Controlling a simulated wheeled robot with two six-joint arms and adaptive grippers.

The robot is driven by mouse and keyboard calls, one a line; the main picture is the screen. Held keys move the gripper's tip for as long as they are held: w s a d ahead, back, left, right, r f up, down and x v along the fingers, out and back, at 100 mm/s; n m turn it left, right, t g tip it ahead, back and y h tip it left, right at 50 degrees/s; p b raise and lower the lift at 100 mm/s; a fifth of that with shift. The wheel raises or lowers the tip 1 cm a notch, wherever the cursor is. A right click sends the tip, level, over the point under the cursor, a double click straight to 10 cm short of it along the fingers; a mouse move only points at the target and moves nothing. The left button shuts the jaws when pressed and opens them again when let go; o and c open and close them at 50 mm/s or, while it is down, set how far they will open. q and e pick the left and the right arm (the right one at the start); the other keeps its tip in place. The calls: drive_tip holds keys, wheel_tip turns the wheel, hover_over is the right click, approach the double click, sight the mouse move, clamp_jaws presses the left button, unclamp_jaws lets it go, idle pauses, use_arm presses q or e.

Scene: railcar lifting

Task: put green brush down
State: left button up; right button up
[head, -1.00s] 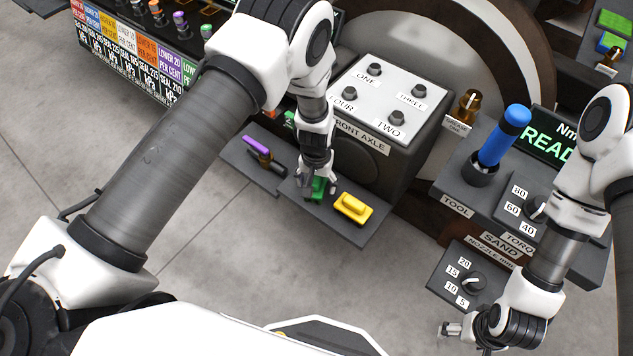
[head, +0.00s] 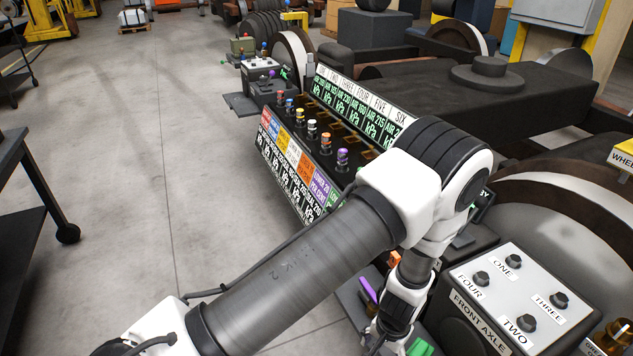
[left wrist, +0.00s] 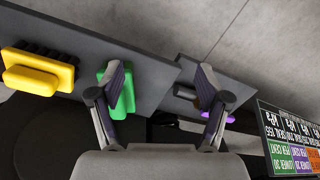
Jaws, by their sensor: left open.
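The green brush (left wrist: 127,92) lies on the dark grey shelf (left wrist: 152,82) in the left wrist view, partly covered by one finger of my left gripper (left wrist: 163,82). That gripper is open, with bare shelf between its fingertips. I cannot tell whether the finger touches the brush. In the head view the green brush (head: 420,348) shows only in part at the bottom edge, beside my left gripper (head: 377,334). My right gripper is out of view.
A yellow brush (left wrist: 38,76) lies on the shelf to the left of the green one. A purple-handled tool (left wrist: 218,117) lies on the right, partly behind the other finger. The front axle box (head: 520,300) stands close to the right of my left arm. Open floor (head: 110,150) lies left.

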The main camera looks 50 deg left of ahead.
use_arm(q)
drive_tip(key=s+a+f, duration=0.2)
drive_tip(key=s, duration=0.7)
drive_tip(key=s+a+f, duration=0.2)
drive_tip(key=s, duration=0.8)
drive_tip(key=shift+s+h, duration=0.2)
drive_tip(key=shift+h, duration=0.2)
wheel_tip(320, 180, up, 9)
drive_tip(key=p, duration=0.9)
drive_tip(key=shift+a, duration=0.1)
drive_tip(key=shift+o, duration=0.4)
